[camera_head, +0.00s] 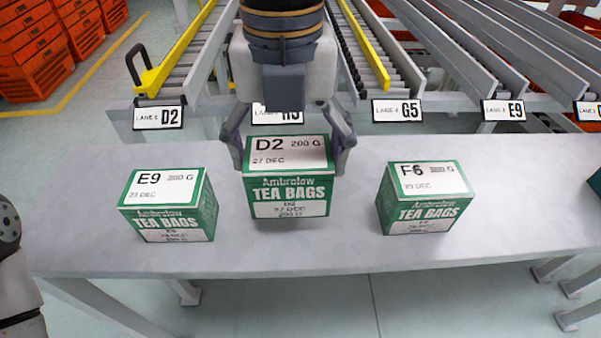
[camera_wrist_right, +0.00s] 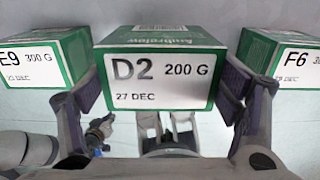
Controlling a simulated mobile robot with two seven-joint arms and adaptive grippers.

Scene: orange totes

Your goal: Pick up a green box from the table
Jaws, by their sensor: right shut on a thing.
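Three green tea-bag boxes with white labels are in the head view. The middle box, marked D2 (camera_head: 288,187), is between the fingers of my right gripper (camera_head: 288,155), which is shut on its two sides. The D2 box fills the middle of the right wrist view (camera_wrist_right: 160,75), with a purple-grey finger pad at each side. Whether it touches the table is hard to tell. The E9 box (camera_head: 168,205) stands on the table to the left, and the F6 box (camera_head: 424,198) to the right, both apart from the gripper. My left gripper is not seen; only part of an arm shows at the left edge.
The grey table (camera_head: 330,250) has bare room between the boxes and along its front. Behind it are roller lanes with signs such as D2 (camera_head: 158,117), G5 (camera_head: 397,110) and E9 (camera_head: 503,109). Orange totes (camera_head: 35,55) are stacked at the back left.

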